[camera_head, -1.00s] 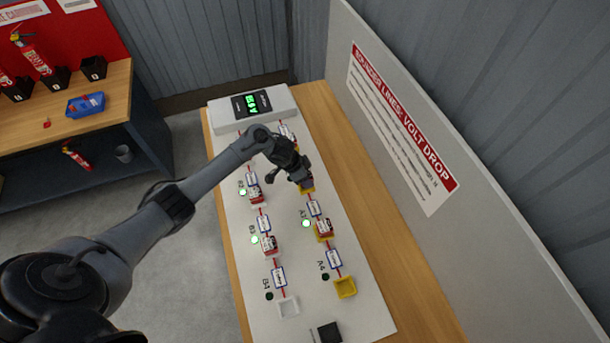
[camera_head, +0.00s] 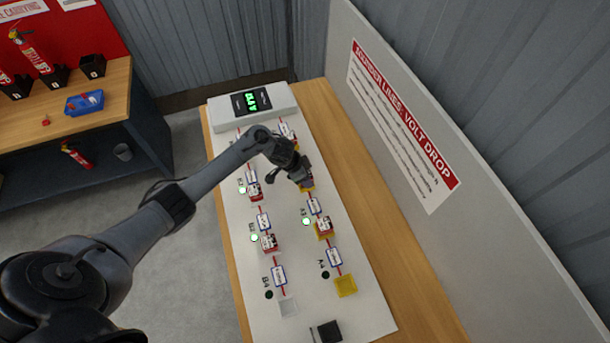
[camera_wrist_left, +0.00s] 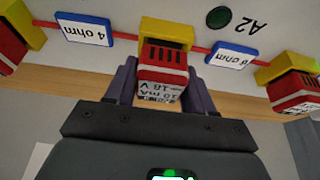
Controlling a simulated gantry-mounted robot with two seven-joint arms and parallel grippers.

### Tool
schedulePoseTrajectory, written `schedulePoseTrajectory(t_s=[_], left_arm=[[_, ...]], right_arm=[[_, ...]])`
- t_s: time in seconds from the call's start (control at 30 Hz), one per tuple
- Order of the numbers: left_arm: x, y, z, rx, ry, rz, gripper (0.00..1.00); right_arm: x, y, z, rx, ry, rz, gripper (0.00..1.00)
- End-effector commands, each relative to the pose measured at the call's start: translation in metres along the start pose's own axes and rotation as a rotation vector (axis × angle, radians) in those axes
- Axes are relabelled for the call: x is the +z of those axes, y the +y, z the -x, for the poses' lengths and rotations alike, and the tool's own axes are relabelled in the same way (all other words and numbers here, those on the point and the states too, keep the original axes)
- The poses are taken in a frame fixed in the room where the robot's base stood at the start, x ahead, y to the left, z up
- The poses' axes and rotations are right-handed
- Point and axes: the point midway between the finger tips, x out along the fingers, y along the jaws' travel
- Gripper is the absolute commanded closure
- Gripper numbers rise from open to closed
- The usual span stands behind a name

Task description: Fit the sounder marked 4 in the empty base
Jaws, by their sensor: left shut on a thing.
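My left gripper (camera_head: 303,182) is over the right-hand row of the white board. In the left wrist view its fingers (camera_wrist_left: 162,78) are shut on a red and white sounder (camera_wrist_left: 162,76). The sounder is at a yellow base (camera_wrist_left: 166,32) beside the A2 lamp (camera_wrist_left: 218,17), which is dark. I cannot tell whether it is fully seated. Its label shows mA and V figures; I cannot read a 4. An empty yellow base (camera_head: 345,287) is at A4, and an empty white base (camera_head: 288,306) is at B4. My right gripper is not in view.
Other seated sounders (camera_head: 324,228) (camera_head: 269,243) line the board (camera_head: 235,270), with lit green lamps (camera_head: 306,222) beside some. A meter (camera_head: 251,102) stands at the far end and a dark block (camera_head: 329,331) at the near end. A signed panel (camera_head: 400,120) rises on the right.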

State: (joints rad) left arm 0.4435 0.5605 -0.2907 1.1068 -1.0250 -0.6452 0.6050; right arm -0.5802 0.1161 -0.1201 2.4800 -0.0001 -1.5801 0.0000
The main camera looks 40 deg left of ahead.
Motion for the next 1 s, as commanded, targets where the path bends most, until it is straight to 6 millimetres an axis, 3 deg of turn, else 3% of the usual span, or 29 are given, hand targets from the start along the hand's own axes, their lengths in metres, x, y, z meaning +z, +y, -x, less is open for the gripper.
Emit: schedulePoseTrajectory(t_s=[0.4, 0.43, 0.6, 0.83, 0.93, 1.0], left_arm=[[0.0009, -0.0001, -0.0034, 0.0, 0.001, -0.001, 0.81], [0.0009, -0.0001, -0.0034, 0.0, 0.001, -0.001, 0.45], [0.0011, -0.0001, -0.0034, 0.0, 0.001, -0.001, 0.19], [0.0017, 0.0001, -0.0038, 0.0, -0.001, 0.0, 0.16], [0.0018, 0.0001, -0.0038, 0.0, -0.001, 0.0, 0.0], [0.0018, 0.0001, -0.0038, 0.0, -0.001, 0.0, 0.0]], right_arm=[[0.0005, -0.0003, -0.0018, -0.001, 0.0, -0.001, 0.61], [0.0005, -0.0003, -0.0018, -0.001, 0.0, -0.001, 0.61], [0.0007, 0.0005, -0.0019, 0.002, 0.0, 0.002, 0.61], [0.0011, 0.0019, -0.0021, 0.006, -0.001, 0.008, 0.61], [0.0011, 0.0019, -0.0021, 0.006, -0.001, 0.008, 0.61], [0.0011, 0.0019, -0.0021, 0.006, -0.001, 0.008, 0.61]])
